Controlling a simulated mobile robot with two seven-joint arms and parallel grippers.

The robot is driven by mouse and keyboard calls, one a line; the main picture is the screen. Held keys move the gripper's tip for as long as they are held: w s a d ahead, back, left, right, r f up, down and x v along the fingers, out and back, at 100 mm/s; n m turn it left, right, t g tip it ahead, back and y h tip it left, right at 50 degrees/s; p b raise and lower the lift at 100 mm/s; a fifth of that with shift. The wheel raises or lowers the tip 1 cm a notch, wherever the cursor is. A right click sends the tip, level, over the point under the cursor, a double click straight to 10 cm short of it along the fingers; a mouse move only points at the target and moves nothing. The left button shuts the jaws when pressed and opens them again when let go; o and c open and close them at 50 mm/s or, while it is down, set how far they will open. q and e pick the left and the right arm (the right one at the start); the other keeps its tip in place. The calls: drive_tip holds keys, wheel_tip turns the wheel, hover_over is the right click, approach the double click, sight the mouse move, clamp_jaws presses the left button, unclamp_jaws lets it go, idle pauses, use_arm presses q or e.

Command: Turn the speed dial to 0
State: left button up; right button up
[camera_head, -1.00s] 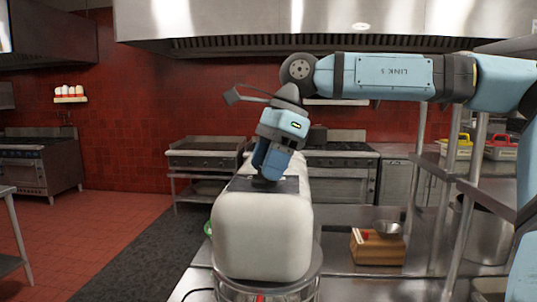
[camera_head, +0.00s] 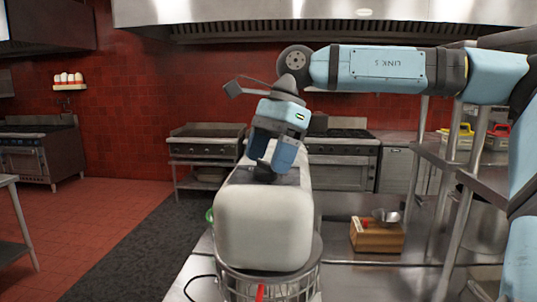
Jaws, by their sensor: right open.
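A white mixer (camera_head: 263,228) with a rounded body stands on the steel counter in front of me, a metal bowl or wire guard (camera_head: 262,285) below its head. A dark piece (camera_head: 265,172) shows on its top, under my right gripper. Which part is the speed dial I cannot tell. My right gripper (camera_head: 272,163) points down over the mixer's top with its two blue fingers apart. Whether the fingers touch the dark piece is hard to tell. The left gripper is not in view.
Steel shelving (camera_head: 480,185) with yellow and red caddies is at the right. Stoves line the back wall. Counter between mixer and box is clear.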

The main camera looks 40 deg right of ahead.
drive_tip(key=v, duration=1.3)
drive_tip(key=shift+r+b, duration=0.4)
drive_tip(key=shift+d+f, duration=0.1)
